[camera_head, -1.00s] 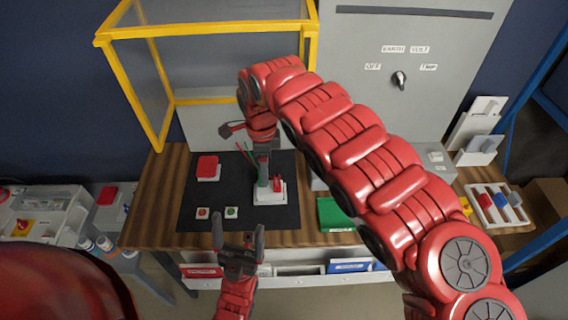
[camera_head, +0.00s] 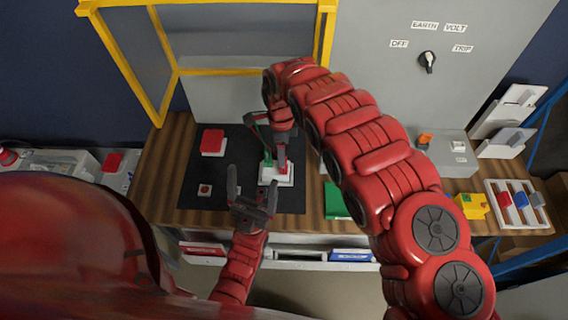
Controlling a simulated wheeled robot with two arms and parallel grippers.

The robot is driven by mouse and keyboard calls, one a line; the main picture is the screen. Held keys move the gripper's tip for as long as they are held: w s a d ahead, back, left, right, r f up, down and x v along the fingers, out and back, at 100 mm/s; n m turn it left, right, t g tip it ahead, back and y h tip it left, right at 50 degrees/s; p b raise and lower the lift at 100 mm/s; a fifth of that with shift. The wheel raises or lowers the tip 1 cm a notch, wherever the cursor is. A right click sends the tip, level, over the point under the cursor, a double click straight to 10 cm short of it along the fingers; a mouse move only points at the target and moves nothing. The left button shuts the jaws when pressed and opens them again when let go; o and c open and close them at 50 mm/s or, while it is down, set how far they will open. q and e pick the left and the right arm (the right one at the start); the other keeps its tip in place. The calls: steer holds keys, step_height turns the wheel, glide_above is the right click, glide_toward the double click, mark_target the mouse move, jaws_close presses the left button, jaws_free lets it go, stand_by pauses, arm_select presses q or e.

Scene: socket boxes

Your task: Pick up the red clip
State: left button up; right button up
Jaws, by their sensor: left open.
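A white socket box (camera_head: 279,179) stands on the black mat (camera_head: 291,201). A small red part (camera_head: 284,170) that looks like the red clip shows on it, beside a green clip (camera_head: 268,160). My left gripper (camera_head: 250,182) is open and empty, just in front and left of this box, with its fingers pointing away from me. My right gripper (camera_head: 280,158) hangs from the curled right arm, pointing down over the box close to the red part. Its fingers partly hide the clips, and I cannot tell whether it holds one.
A red-topped box (camera_head: 212,142) and a small red-button block (camera_head: 204,190) are on the mat's left. A green box (camera_head: 335,201) lies right of the mat, partly behind my arm. A white rack (camera_head: 519,221) of coloured pieces and a yellow box (camera_head: 472,205) are at right. A yellow frame (camera_head: 174,72) rises behind.

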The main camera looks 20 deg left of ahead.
steer(key=shift+s+f, duration=0.2)
steer(key=shift+f, duration=0.35)
steer(key=shift+w+d+f+p, duration=0.1)
steer(key=shift+d+f+p, duration=0.05)
steer(key=shift+f+p, duration=0.55)
step_height(320, 180, down, 3)
steer(key=shift+d+r+p, duration=0.1)
steer(key=shift+p, duration=0.35)
steer(key=shift+d+f, duration=0.1)
steer(key=shift+f, duration=0.55)
steer(key=shift+c, duration=0.3)
jaws_close()
